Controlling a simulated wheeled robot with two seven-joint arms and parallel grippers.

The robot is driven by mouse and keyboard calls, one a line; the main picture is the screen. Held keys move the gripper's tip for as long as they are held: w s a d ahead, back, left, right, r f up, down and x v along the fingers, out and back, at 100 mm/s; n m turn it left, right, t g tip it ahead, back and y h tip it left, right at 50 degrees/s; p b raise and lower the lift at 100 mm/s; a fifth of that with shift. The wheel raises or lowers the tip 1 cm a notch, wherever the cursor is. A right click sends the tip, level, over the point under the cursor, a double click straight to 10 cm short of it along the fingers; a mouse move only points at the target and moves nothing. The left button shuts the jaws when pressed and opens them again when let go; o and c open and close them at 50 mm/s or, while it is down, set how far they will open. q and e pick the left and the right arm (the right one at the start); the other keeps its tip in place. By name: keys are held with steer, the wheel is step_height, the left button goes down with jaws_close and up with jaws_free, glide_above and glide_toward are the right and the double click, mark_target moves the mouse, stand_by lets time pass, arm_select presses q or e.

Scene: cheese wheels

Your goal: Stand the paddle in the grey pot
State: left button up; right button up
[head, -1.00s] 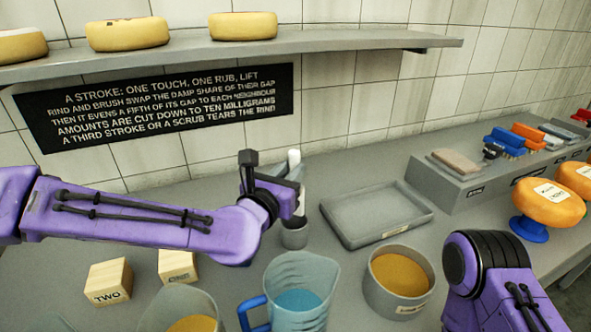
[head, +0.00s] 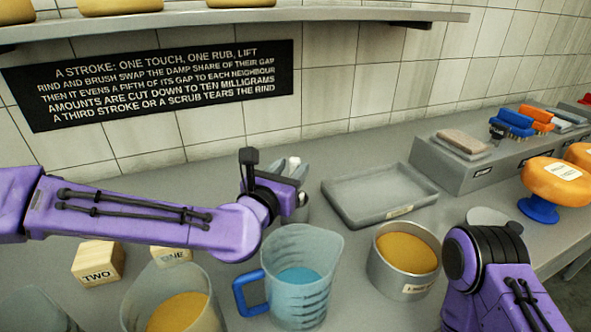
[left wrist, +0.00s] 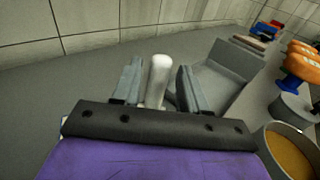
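The paddle's pale white handle (head: 294,161) shows at my left gripper (head: 296,175), pointing up. In the left wrist view the handle (left wrist: 157,78) stands between the two grey fingers, with a narrow gap visible on each side. The left gripper is open around it. The paddle's lower part is hidden. The small grey pot (head: 303,214) is on the counter just below the gripper, mostly covered by my arm and the jug. I cannot tell whether the paddle's lower end is inside it. My right gripper is out of view.
A blue-handled jug (head: 310,250) stands close in front of the pot. A grey tray (head: 378,194) lies to the right, with a round tin (head: 404,262) nearer. Wooden blocks (head: 97,264) and another jug (head: 165,295) are at the left front.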

arm_select(q)
steer(key=shift+o, duration=0.3)
steer(key=shift+r, duration=0.1)
steer(key=s+r, duration=1.2)
steer(key=s, duration=0.2)
steer(key=shift+d+r+b, duration=0.25)
steer(key=shift+r+b, duration=0.1)
steer(key=shift+r, duration=0.05)
